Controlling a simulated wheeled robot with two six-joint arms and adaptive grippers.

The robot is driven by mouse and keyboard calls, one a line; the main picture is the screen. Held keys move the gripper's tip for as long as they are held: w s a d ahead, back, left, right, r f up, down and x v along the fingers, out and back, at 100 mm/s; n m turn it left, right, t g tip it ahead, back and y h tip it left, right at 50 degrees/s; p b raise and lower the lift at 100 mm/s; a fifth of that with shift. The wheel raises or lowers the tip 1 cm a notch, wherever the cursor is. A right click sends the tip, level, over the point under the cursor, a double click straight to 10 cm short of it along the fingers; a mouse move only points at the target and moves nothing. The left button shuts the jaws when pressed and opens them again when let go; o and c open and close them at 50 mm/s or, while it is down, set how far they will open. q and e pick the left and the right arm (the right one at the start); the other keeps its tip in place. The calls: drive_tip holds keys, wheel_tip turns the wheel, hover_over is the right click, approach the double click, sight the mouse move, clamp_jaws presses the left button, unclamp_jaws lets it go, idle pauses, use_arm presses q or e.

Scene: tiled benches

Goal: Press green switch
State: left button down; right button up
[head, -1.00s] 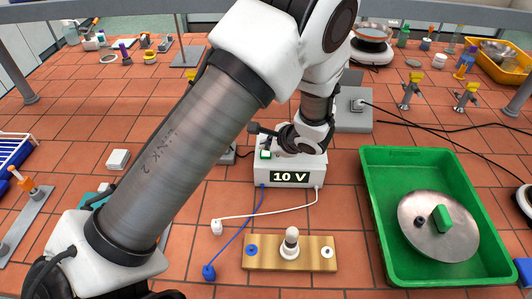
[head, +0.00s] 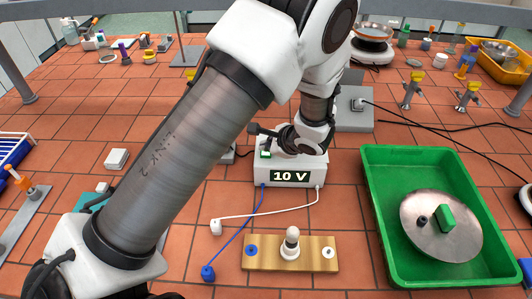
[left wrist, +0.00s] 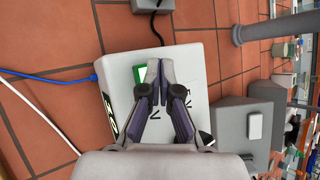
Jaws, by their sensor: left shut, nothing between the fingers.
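I cannot tell whether the tips touch the switch. My right gripper is not in view.
A wooden board with a small bulb (head: 291,238) lies in front of the box, with blue and white leads (head: 236,240) near it. A green tray (head: 378,236) holding a round lid (head: 430,232) stands at right. A grey box (head: 354,122) is behind.

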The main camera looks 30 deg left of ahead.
sight(267, 154)
use_arm(q)
drive_tip(key=shift+f+b, duration=0.45)
drive_tip(key=shift+b, duration=0.15)
idle(0.5)
drive_tip(key=shift+r, duration=0.1)
drive_tip(key=shift+r+p, duration=0.45)
drive_tip(key=shift+r, duration=0.3)
drive_tip(key=shift+r+p, duration=1.65)
drive_tip(key=shift+r, duration=0.9)
drive_tip(key=shift+f, duration=0.1)
